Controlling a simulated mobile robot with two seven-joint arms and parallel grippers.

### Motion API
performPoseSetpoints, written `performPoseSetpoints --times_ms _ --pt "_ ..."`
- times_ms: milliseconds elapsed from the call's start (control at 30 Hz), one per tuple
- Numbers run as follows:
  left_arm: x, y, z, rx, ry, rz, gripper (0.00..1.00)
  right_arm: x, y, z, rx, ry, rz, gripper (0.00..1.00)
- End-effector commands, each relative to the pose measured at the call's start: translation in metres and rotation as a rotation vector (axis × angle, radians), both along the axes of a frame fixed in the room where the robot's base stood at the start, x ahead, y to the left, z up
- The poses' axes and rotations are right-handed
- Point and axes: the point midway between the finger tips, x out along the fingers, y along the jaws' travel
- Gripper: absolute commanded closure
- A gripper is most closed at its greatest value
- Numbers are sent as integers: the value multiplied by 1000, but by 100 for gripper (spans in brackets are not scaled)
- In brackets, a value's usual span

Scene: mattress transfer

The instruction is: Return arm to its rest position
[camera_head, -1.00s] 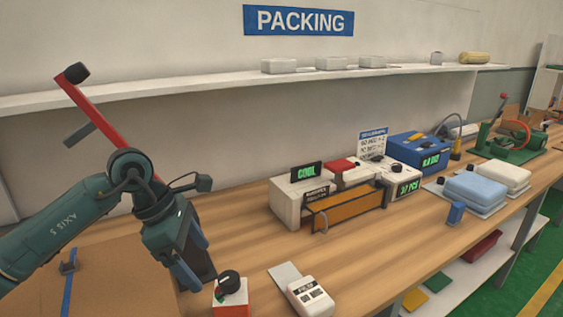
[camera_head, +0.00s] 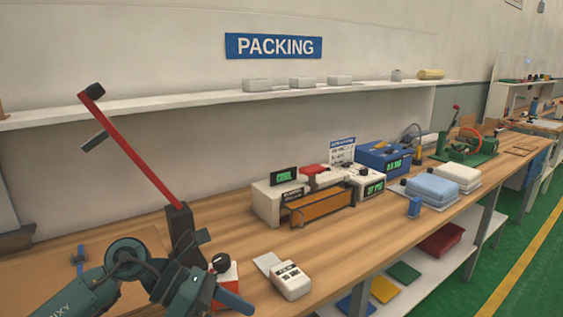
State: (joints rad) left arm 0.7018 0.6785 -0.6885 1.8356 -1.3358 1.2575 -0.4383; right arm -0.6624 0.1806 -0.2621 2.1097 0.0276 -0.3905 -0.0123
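My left arm comes in from the lower left, low over the front of the bench. Its wrist end, with the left gripper (camera_head: 215,297), is cut close by the bottom edge of the picture. The fingers are too hidden to tell open from shut, and I see nothing clearly held. A red lever (camera_head: 140,155) with a black knob slants up left from a dark post (camera_head: 181,232) behind the wrist. A red and white box (camera_head: 228,273) with a black knob is right behind the gripper, partly hidden. My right gripper is not in view.
The wooden bench (camera_head: 345,225) carries a white device (camera_head: 292,283), a sealer-like machine (camera_head: 318,206), a blue unit (camera_head: 384,158) and folded stacks (camera_head: 432,189). A shelf (camera_head: 210,98) runs along the wall. Bare bench lies right of the white device.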

Motion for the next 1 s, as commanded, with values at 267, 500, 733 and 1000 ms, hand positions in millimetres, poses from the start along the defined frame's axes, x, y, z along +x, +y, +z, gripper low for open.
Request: performPoseSetpoints --times_ms 267,500,733,1000 --pt "-17 -49 36 -743 661 351 15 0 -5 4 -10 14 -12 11" --pt "9 7 -24 -1260 1426 914 15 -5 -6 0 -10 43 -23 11" --pt "-47 62 -159 -1510 2108 1531 15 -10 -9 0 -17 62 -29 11" --pt "-116 76 -225 1269 -2008 -1545 15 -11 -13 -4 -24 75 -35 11"
